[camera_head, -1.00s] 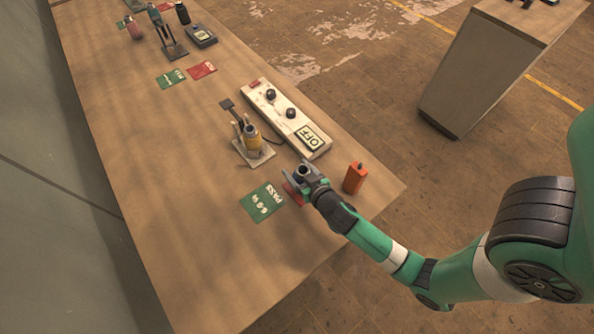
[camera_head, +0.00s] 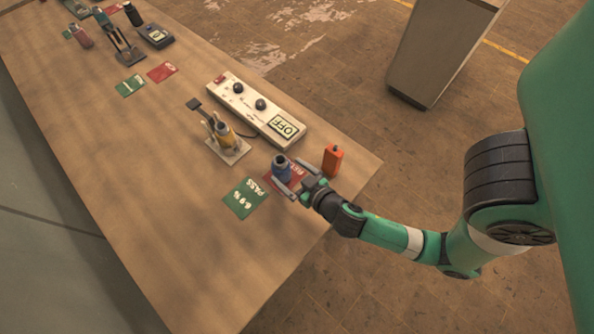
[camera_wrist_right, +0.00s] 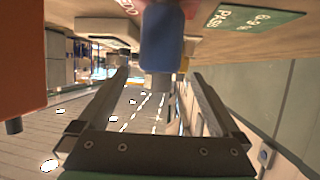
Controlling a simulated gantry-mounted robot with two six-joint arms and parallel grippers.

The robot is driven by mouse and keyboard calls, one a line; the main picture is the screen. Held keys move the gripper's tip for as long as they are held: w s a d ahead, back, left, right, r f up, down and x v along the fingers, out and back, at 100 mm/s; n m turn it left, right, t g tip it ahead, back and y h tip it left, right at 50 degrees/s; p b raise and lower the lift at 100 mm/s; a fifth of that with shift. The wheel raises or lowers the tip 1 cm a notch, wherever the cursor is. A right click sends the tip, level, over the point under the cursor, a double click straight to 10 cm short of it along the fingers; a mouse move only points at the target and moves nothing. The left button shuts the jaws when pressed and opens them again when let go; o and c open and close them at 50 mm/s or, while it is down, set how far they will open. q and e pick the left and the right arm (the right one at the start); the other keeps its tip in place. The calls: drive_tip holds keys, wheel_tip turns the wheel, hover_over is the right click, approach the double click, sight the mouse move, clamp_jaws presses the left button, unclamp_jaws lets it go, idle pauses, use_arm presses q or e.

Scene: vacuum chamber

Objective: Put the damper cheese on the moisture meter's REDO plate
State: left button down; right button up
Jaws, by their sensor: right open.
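A blue cheese (camera_head: 282,170), a short wound cylinder with a dark top, stands upright on the red REDO plate (camera_head: 296,174). My right gripper (camera_head: 294,179) is open beside the cheese, a finger to each side. In the right wrist view the blue cheese (camera_wrist_right: 162,45) shows between the open fingers, with gaps at both sides. A yellow-orange cheese (camera_head: 226,136) stands on a small stand with a pale base (camera_head: 240,152). The green PASS plate (camera_head: 245,198), reading 6.9 %, lies left of the red plate. My left gripper is not in view.
An orange handheld box (camera_head: 332,160) stands close to my right gripper. A long pale unit (camera_head: 230,91) with two black knobs shows OFF. Farther back are another stand, a dark device (camera_head: 154,36) and more red and green plates. The table's front left is clear.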

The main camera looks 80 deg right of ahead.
sight(285, 169)
drive_tip(key=v, duration=0.3)
drive_tip(key=shift+a+f, duration=0.1)
drive_tip(key=shift+s+a+r, duration=0.15)
drive_tip(key=shift+s+r, duration=0.15)
drive_tip(key=shift+s, duration=0.1)
